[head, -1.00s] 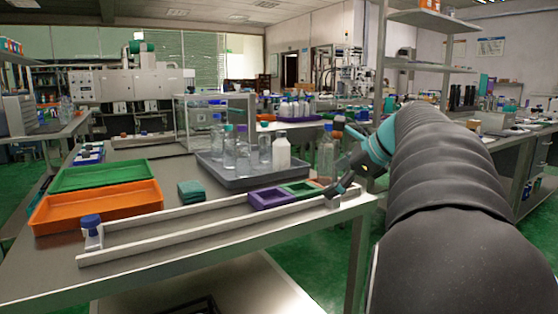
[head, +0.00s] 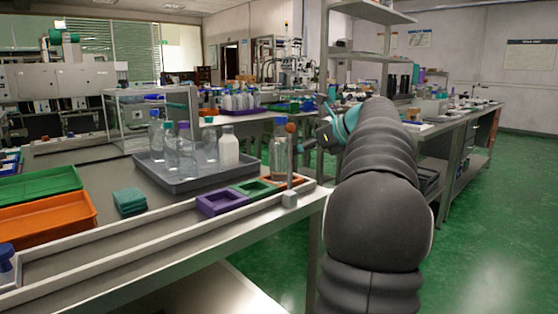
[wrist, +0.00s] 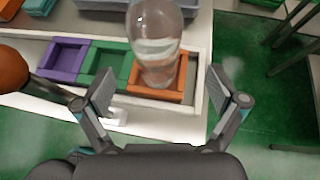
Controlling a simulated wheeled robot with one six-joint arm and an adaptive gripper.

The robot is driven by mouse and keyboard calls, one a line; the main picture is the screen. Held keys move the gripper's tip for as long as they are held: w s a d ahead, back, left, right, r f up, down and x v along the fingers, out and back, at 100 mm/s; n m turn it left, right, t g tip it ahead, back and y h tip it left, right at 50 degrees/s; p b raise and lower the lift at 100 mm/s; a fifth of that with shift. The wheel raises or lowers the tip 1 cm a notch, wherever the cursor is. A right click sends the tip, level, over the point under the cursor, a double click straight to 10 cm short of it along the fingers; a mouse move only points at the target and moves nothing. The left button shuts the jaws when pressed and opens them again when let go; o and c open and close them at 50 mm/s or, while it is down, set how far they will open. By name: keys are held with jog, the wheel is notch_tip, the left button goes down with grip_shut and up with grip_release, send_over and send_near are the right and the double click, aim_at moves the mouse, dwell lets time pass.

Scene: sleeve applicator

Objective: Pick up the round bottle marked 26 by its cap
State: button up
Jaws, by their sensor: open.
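My gripper (head: 328,121) is to the right of the bottle in the head view. In the wrist view my gripper (wrist: 165,80) is open and empty, its fingers spread to either side of the bottle's line, apart from it.
Purple (head: 221,202) and green (head: 256,187) holders sit left of the orange one. An orange-brown ball (wrist: 12,68) on a rod is close by my gripper's left side. A grey tray (head: 178,188) holds several bottles. Green floor is open at right.

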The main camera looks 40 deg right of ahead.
aim_at(281, 158)
jog(key=shift+a+b+x, duration=0.2)
jog(key=shift+b+x, duration=0.2)
jog(key=shift+x, duration=3.45)
jog(key=shift+s+f, duration=0.15)
jog(key=shift+c, duration=0.3)
jog(key=c, duration=1.7)
